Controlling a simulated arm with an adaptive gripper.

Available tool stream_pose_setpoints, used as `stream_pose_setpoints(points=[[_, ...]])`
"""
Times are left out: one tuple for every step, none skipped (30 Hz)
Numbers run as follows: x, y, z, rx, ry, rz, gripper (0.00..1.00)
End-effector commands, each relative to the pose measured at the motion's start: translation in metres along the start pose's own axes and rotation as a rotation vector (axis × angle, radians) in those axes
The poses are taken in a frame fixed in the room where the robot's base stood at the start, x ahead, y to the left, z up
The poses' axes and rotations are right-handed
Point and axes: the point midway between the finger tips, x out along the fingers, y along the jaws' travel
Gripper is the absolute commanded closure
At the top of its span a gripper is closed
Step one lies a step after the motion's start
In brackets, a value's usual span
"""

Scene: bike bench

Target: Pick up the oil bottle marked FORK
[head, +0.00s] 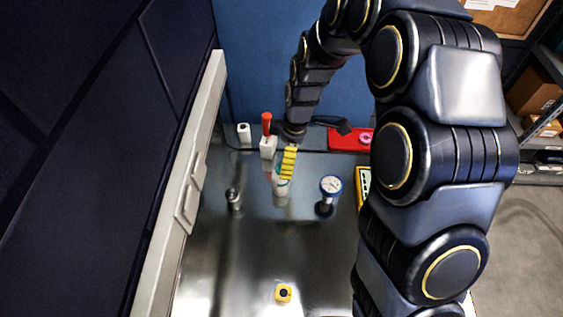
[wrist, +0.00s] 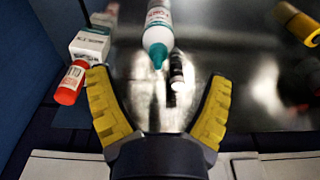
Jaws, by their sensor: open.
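A white bottle with a teal nozzle cap (wrist: 158,30) shows at the top middle of the wrist view. Its label has reddish lettering, too small to read with certainty. It also shows in the head view (head: 280,188), partly hidden by my gripper (head: 289,163). My gripper is open, with its yellow fingers spread wide in the wrist view (wrist: 160,82). The teal tip points toward the gap between the fingers. Nothing is held. A red-capped white bottle (wrist: 68,86) lies outside the left finger in the wrist view.
A white box (wrist: 90,46) stands by the red cap. A dark cylinder (wrist: 177,68) is right beside the teal-tipped bottle. The front bench is mostly clear.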

Motion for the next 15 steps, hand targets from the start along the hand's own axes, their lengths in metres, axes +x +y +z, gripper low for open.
stream_pose_setpoints(points=[[0.006, 0.003, -0.002, -0.024, 0.001, 0.001, 0.20], [0.008, 0.004, -0.002, -0.035, 0.001, 0.002, 0.20], [0.011, 0.005, -0.002, -0.045, 0.001, 0.003, 0.20], [0.014, 0.005, -0.003, -0.050, 0.001, 0.002, 0.20], [0.017, 0.005, -0.003, -0.052, 0.001, 0.001, 0.20], [0.021, 0.005, -0.003, -0.053, 0.001, 0.000, 0.20], [0.025, 0.004, -0.003, -0.052, 0.001, -0.001, 0.20], [0.028, 0.004, -0.003, -0.052, 0.001, 0.000, 0.20], [0.032, 0.005, -0.003, -0.051, 0.001, 0.002, 0.20], [0.035, 0.005, -0.003, -0.051, 0.001, 0.003, 0.20], [0.037, 0.005, -0.003, -0.051, 0.001, 0.004, 0.20], [0.040, 0.005, -0.004, -0.051, 0.001, 0.004, 0.20], [0.042, 0.004, -0.004, -0.051, 0.001, 0.004, 0.20], [0.044, 0.004, -0.004, -0.051, 0.001, 0.003, 0.20], [0.049, 0.003, -0.005, -0.051, 0.001, 0.001, 0.20]])
